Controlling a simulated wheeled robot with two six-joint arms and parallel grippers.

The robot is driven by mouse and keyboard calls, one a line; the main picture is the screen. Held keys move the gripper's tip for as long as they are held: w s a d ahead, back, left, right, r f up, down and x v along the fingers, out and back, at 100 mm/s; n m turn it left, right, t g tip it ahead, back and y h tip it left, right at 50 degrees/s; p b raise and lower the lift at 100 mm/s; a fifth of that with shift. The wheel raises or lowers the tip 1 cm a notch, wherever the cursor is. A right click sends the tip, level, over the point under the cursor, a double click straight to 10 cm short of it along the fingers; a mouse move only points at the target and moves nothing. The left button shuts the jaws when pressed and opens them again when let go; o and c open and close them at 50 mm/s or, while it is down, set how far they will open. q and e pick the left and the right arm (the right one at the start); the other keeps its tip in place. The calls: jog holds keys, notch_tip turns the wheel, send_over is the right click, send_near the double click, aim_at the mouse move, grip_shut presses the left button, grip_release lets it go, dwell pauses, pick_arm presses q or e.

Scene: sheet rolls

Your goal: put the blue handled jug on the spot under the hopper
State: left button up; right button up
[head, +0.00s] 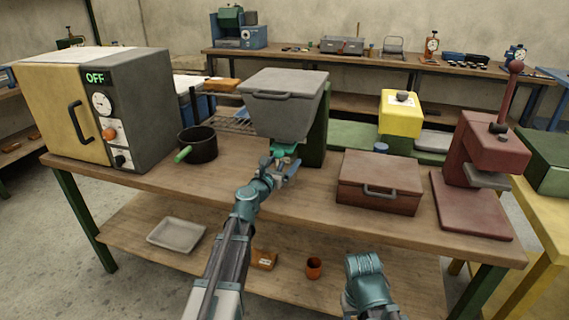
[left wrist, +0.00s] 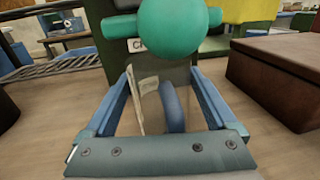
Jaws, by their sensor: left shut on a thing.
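The grey hopper (head: 285,100) stands at the middle of the bench on a green post. A teal round part (head: 284,149) is below it and looms large at the top of the left wrist view (left wrist: 178,28). My left gripper (head: 287,172) is just below this part. It is shut on the blue handle (left wrist: 172,108) of the jug, which shows between the fingers. A pale label-like strip (left wrist: 146,95) is beside the handle. The jug's body is hard to make out. The spot under the hopper is hidden by my gripper.
A dark pot with a green handle (head: 198,146) and an oven (head: 95,105) stand left of the hopper. A reddish-brown box (head: 380,183) and a red press (head: 482,170) stand to the right. The bench's front strip (head: 160,185) is clear.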

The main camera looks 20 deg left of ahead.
pick_arm(q)
jog(key=o, duration=1.1)
jog(key=shift+f, duration=0.1)
jog(key=shift+o, duration=0.2)
jog(key=shift+r, duration=0.2)
jog(key=s, duration=0.4)
jog(key=s+a, duration=0.1)
jog(key=s, duration=0.3)
jog(key=s+a, duration=0.1)
jog(key=s, duration=0.2)
jog(key=shift+s+a, duration=0.2)
jog(key=shift+s, duration=0.2)
jog(key=shift+f, duration=0.1)
